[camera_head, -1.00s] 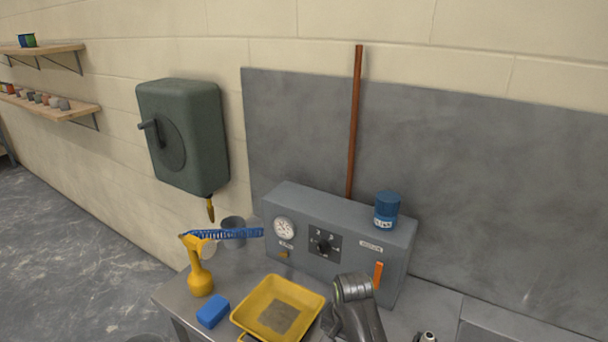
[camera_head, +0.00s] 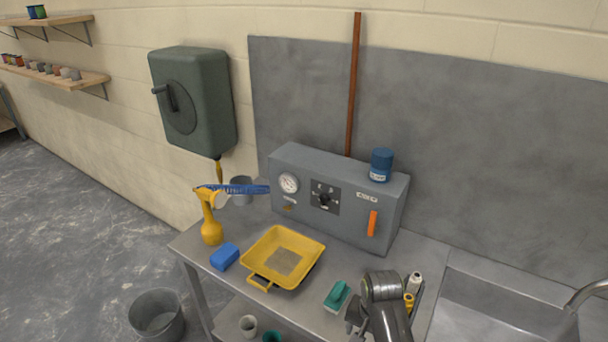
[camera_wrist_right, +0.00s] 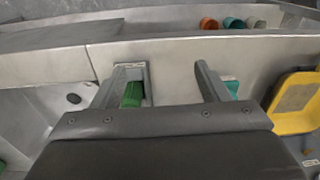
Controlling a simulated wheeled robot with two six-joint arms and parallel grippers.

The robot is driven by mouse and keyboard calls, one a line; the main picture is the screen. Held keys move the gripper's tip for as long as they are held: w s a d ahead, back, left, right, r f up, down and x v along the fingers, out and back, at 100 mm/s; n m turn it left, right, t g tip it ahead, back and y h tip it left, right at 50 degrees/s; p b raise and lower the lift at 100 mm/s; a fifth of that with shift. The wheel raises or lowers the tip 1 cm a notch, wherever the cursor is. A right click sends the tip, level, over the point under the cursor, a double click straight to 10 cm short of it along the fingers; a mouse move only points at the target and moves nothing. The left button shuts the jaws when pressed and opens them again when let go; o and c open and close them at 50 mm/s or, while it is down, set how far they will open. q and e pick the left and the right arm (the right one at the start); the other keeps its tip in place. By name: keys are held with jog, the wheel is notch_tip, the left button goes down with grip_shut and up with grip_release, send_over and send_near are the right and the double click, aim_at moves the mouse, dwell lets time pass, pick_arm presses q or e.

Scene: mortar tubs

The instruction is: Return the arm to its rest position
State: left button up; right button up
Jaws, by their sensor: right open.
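My right arm (camera_head: 388,305) comes up from the bottom edge in the head view, over the front of the steel bench. Its gripper (camera_head: 354,318) is partly visible beside the teal-handled float (camera_head: 337,296). In the right wrist view the two fingers of the gripper (camera_wrist_right: 170,85) stand wide apart with nothing held between them. A green object (camera_wrist_right: 132,95) shows beside the left finger, and part of a teal thing shows behind the right finger. My left gripper is in neither view.
The bench holds a yellow tray (camera_head: 256,247), blue sponge (camera_head: 224,257), yellow bottle (camera_head: 211,231) and grey control box (camera_head: 345,222) with a blue jar (camera_head: 381,165). A sink (camera_head: 500,307) lies right. A bucket (camera_head: 157,314) stands on the floor.

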jog(key=s+d+f+n+t+h, duration=0.1)
jog(key=s+d+f+n+t, duration=0.1)
jog(key=s+d, duration=1.2)
jog(key=s+d+r+n+t+h, duration=0.1)
jog(key=s+r+n, duration=0.15)
jog(key=s, duration=0.45)
jog(key=s+d+r+n, duration=0.1)
jog(key=s+r, duration=0.3)
jog(key=s, duration=0.2)
notch_tip(320, 180, down, 33)
jog(key=d+g+b, duration=0.1)
jog(key=b, duration=0.7)
pick_arm(q)
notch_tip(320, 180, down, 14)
jog(key=b, duration=0.6)
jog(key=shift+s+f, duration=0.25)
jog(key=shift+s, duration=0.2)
pick_arm(e)
jog(key=s+f, duration=0.7)
jog(key=f, duration=0.4)
jog(key=s+a+f+g, duration=0.1)
jog(key=s+f, duration=0.7)
jog(key=f, duration=0.3)
jog(key=shift+s+f+y, duration=0.15)
jog(key=shift+f+y, duration=0.1)
jog(key=shift+y, duration=0.15)
jog(key=shift+o, duration=0.5)
